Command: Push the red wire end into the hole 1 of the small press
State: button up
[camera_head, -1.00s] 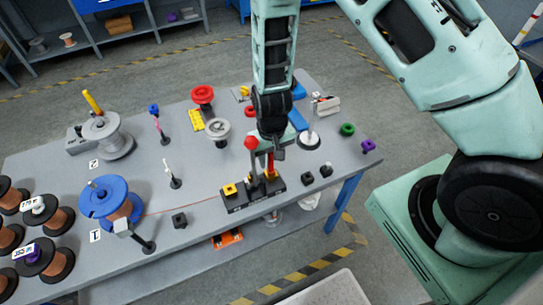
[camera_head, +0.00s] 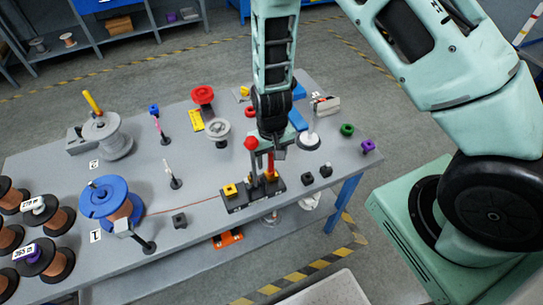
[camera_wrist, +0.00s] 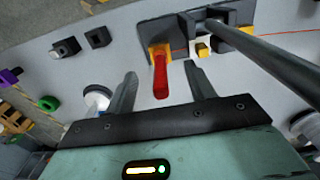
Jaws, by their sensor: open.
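The small press (camera_head: 243,201) is a dark base with yellow blocks, near the front edge of the table. A lever with a red ball (camera_head: 250,143) stands up from it. A thin red wire (camera_head: 183,207) runs from the blue spool (camera_head: 103,196) to the press's left side; its end cannot be made out. It also shows as a thin line in the wrist view (camera_wrist: 278,34). My gripper (camera_wrist: 160,80) is open above the press. A red handle (camera_wrist: 160,75) on a yellow block lies between and beyond my fingertips, with gaps on both sides. Hole 1 cannot be told apart.
A small black block (camera_head: 179,220) and a black stand (camera_head: 147,246) are near the wire. Two black blocks (camera_head: 308,178) (camera_head: 326,170) lie right of the press. A pole (camera_wrist: 255,60) crosses the right of the wrist view. The table's front edge is close.

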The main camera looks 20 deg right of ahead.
jog(key=shift+r+p, duration=2.7)
jog(key=shift+r, duration=0.7)
